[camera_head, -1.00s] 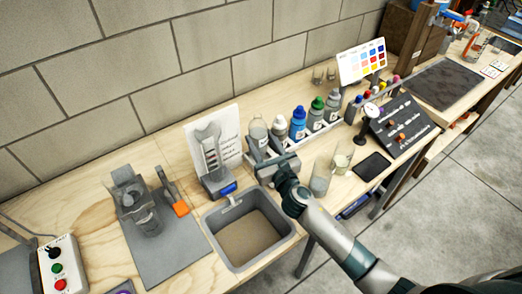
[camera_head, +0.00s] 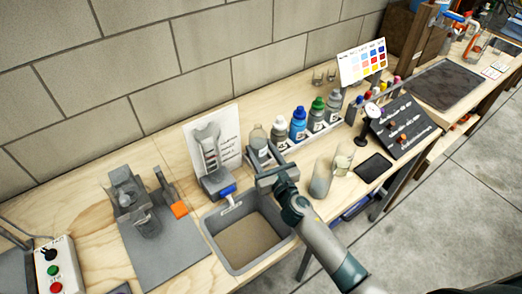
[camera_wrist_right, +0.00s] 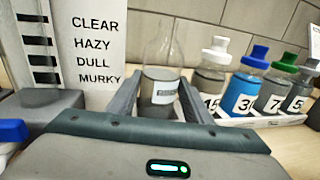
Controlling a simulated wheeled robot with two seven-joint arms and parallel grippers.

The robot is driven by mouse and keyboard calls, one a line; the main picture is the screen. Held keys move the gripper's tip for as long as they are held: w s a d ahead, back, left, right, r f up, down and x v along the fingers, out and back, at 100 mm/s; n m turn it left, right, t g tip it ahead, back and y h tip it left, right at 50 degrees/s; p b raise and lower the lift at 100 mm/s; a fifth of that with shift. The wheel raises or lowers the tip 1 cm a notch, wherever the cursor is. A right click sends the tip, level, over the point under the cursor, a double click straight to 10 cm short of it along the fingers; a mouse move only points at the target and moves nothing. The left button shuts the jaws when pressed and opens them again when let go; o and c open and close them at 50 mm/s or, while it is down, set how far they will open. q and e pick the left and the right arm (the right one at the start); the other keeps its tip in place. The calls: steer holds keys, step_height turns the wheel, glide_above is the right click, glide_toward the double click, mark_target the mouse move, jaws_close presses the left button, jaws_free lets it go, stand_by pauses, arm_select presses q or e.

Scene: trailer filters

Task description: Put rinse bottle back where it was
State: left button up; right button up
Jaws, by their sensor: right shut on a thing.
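The rinse bottle (camera_wrist_right: 162,72) is a clear, open-necked bottle with grey liquid and a small label too blurred to read surely. It stands upright between the two fingers of my right gripper (camera_wrist_right: 160,98), which is shut on it. In the head view the bottle (camera_head: 258,137) shows at the left end of the rack (camera_head: 316,139), beyond my right gripper (camera_head: 262,158). Its base is hidden by the gripper, so I cannot tell whether it touches the table. My left gripper is not in view.
Capped bottles, including a blue one (camera_head: 298,123), stand in the rack just right. A clarity card (camera_head: 212,140) and grey stand are at left. A grey basin (camera_head: 247,237) lies in front. Glass beakers (camera_head: 321,179) stand right of my gripper.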

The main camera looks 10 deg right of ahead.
steer(key=o, duration=1.3)
steer(key=shift+f, duration=0.1)
steer(key=shift+r, duration=0.2)
steer(key=shift+s+f, duration=0.15)
steer(key=shift+s, duration=0.15)
steer(key=s, duration=0.3)
steer(key=s+d+b, duration=0.1)
steer(key=s, duration=0.3)
steer(key=s+d, duration=0.1)
steer(key=s, duration=0.3)
steer(key=shift+s+d+b, duration=0.1)
steer(key=shift+d+b, duration=0.05)
steer(key=shift+b, duration=0.25)
